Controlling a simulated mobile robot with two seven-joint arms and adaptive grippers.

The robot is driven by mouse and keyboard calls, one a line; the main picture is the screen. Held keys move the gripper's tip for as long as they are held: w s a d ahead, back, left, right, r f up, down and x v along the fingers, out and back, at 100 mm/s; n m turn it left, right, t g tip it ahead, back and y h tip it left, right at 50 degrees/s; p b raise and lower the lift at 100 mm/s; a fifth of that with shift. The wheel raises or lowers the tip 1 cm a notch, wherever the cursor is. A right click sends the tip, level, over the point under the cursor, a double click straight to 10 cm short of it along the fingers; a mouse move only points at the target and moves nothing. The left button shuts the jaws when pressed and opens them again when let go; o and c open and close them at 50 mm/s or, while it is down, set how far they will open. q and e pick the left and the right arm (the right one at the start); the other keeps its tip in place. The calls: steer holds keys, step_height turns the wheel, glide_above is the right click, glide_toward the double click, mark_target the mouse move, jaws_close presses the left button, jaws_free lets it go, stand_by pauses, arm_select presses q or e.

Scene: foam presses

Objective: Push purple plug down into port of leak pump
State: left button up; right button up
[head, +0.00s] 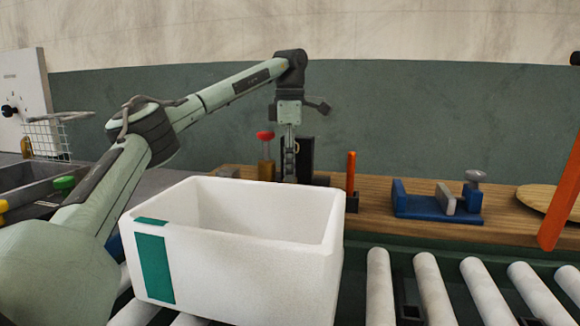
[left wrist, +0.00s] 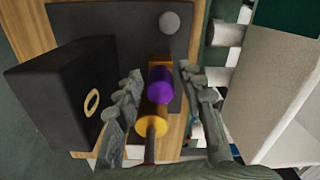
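The purple plug (left wrist: 160,85) shows in the left wrist view, between the fingers of my left gripper (left wrist: 162,78). A gap seems to show on each side of it, so the fingers look open around it. Brass-coloured parts (left wrist: 150,127) lie in line with the plug. I cannot tell how deep the plug sits, and its port is hidden. A black block (left wrist: 55,100) with a yellow ring, apparently part of the leak pump, stands beside the left finger. In the head view my left gripper (head: 289,160) points down by the black block (head: 306,155); the plug is hidden. My right gripper is out of view.
A white foam box (head: 235,250) stands in front on the rollers (head: 435,290). A red-topped brass post (head: 265,145) is left of the gripper. An orange post (head: 351,173) and a blue fixture (head: 430,200) stand to the right on the wooden bench (head: 375,222).

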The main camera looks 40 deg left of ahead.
arm_select(q)
steer(key=shift+r, duration=0.15)
steer(key=shift+r, duration=0.4)
step_height(320, 180, up, 4)
steer(key=shift+f+p, duration=0.25)
steer(key=shift+p, duration=0.15)
step_height(320, 180, up, 5)
steer(key=shift+r+p, duration=0.1)
steer(key=shift+p, duration=0.9)
steer(key=shift+r, duration=1.3)
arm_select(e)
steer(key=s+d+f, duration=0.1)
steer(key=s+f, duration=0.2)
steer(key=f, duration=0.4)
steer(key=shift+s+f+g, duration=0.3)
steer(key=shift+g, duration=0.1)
